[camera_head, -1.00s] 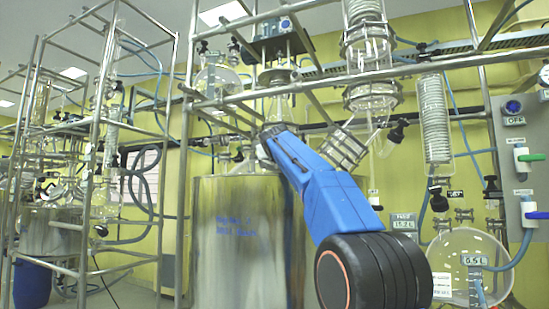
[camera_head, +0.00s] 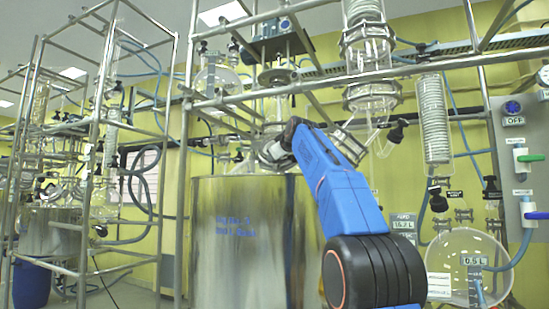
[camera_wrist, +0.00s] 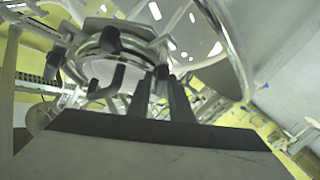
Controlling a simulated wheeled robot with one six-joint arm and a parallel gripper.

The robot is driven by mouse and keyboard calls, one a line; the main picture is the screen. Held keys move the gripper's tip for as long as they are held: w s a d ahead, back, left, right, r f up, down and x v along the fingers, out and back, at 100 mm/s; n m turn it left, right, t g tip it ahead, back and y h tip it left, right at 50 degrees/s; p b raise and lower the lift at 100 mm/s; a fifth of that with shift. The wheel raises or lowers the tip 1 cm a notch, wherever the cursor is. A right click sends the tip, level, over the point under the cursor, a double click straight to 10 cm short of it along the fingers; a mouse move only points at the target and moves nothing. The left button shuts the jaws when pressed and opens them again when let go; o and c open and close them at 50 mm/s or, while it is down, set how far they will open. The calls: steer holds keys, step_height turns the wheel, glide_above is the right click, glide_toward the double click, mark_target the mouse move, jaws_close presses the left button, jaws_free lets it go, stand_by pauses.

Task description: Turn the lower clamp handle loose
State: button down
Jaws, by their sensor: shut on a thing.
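My gripper (camera_wrist: 162,84) shows as two dark fingers in the wrist view, close together at a round metal clamp ring (camera_wrist: 92,46). It is shut on a small dark piece between its tips, which looks like the clamp handle and is mostly hidden by the fingers. Other black clamp handles (camera_wrist: 108,82) stick out from the ring to the left, apart from the fingers. In the head view my gripper (camera_head: 276,150) is at the glassware above the steel vessel (camera_head: 238,245); the handle is too small to make out there.
Steel frame bars (camera_head: 300,88) cross above the vessel. Glass columns (camera_head: 433,115) and a round flask (camera_head: 467,265) stand to the right, by a control panel (camera_head: 520,165). In the wrist view a curved metal rim (camera_wrist: 228,40) lies close on the right.

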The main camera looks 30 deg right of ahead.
steer(key=shift+n+y, duration=0.3)
stand_by(0.4)
steer(key=c, duration=1.8)
jaws_free()
steer(key=shift+s, duration=0.1)
steer(key=s+a+r, duration=0.2)
steer(key=s, duration=1.5)
steer(key=shift+a+r, duration=0.15)
steer(key=shift+r, duration=0.25)
steer(key=shift+w, duration=0.1)
